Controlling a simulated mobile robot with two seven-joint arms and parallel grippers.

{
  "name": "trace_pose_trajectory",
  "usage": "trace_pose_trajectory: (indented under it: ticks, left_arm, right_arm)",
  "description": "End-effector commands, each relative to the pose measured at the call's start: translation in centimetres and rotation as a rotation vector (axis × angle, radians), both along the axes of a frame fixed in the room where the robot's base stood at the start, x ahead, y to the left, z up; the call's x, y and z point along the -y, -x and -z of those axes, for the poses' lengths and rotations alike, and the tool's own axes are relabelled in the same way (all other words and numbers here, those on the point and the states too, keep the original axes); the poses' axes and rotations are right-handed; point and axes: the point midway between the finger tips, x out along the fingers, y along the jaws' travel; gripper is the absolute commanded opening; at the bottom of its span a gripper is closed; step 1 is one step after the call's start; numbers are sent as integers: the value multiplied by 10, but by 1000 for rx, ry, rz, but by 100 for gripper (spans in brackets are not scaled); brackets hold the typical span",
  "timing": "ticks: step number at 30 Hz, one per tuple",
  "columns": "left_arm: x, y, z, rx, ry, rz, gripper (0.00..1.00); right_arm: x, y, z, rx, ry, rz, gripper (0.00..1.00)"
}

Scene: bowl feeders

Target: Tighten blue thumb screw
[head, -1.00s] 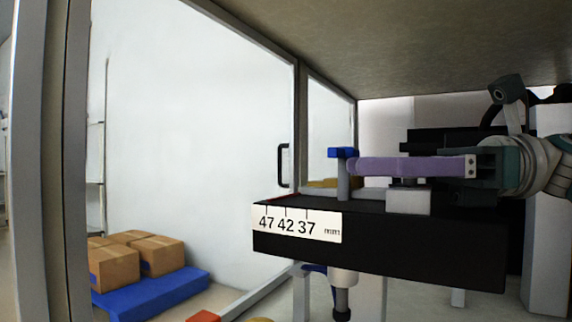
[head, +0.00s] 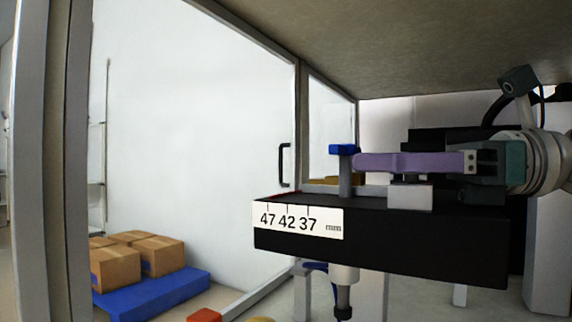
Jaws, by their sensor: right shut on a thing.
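The blue thumb screw (head: 343,149) stands upright on a grey post at the left part of the black block (head: 400,248). The block's front carries a white scale label (head: 298,218) reading 47, 42, 37 mm. My right gripper (head: 357,161) reaches in from the right, with its long purple fingers lying level above the block. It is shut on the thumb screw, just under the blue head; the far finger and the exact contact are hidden. My left gripper is not in view.
A low ceiling panel (head: 370,50) hangs above. A framed clear panel with a black handle (head: 283,165) stands on the left. Cardboard boxes (head: 118,267) rest on a blue pallet (head: 155,296) beyond it. A grey block (head: 410,196) sits under the fingers.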

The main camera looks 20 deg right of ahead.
Motion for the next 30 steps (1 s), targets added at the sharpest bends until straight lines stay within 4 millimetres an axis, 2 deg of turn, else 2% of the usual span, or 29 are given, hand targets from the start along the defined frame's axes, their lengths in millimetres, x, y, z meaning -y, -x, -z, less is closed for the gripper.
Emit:
trace_pose_trajectory:
  ticks: [7,15,21,30]
  left_arm:
    - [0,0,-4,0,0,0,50]
    - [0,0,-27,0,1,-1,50]
    - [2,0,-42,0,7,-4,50]
    - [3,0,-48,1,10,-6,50]
  right_arm:
    - [3,-3,0,-1,4,188,0]
    - [7,-7,-4,-3,2,371,0]
    - [9,-9,-3,-2,1,457,0]
    - [11,-11,0,-1,1,503,0]
